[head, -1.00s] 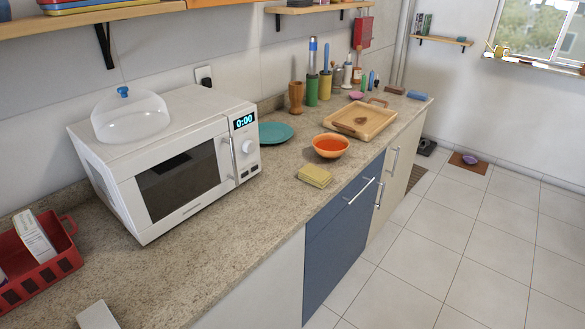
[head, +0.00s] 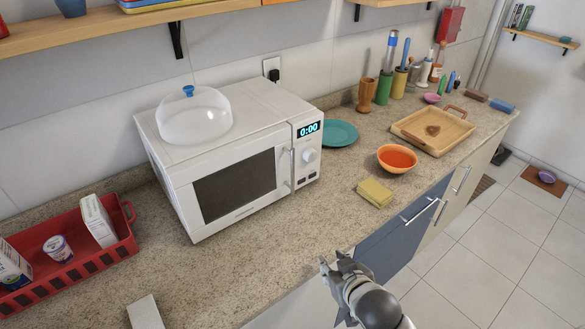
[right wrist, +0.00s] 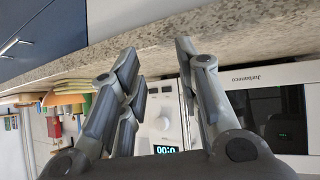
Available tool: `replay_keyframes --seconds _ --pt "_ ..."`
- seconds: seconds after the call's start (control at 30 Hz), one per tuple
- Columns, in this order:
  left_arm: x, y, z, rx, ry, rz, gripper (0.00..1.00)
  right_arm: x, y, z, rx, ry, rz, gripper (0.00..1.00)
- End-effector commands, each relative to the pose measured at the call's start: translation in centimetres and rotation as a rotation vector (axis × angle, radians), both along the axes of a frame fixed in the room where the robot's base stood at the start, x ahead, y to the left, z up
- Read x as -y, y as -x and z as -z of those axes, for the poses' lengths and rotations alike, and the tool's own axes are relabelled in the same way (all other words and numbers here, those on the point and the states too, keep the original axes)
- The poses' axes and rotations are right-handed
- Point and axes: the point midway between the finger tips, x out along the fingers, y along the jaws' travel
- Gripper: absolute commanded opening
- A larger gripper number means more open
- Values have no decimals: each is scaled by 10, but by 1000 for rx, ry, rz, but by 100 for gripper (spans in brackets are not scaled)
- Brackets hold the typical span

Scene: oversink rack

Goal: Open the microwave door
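The white microwave (head: 240,150) stands on the counter, its door (head: 236,185) closed, with a dark window and a vertical handle (head: 288,168) at the door's right edge. My right gripper (head: 340,265) is in front of the counter edge, below and to the right of the microwave, touching nothing. In the right wrist view the picture is upside down; the two fingers (right wrist: 158,65) are spread apart with nothing between them. The control panel (right wrist: 160,115) shows beyond the gap and the door window (right wrist: 265,112) to the right. My left gripper is not in view.
A clear dome lid (head: 195,118) sits on top of the microwave. A red basket (head: 75,262) with cartons stands to its left. The counter (head: 260,255) in front is mostly clear.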

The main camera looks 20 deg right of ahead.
Motion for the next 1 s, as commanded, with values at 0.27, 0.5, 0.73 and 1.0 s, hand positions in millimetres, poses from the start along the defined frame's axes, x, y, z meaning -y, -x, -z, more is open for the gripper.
replay_keyframes --seconds 0.27,0.5,0.73,1.0 --pt "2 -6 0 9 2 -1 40 2 -67 -34 271 -30 -21 31" --pt "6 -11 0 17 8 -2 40 -5 -122 -80 550 -81 -109 31" --pt "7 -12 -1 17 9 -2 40 -12 -139 -100 655 -111 -165 31" --pt "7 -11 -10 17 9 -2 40 -17 -174 -103 658 -112 -167 31"
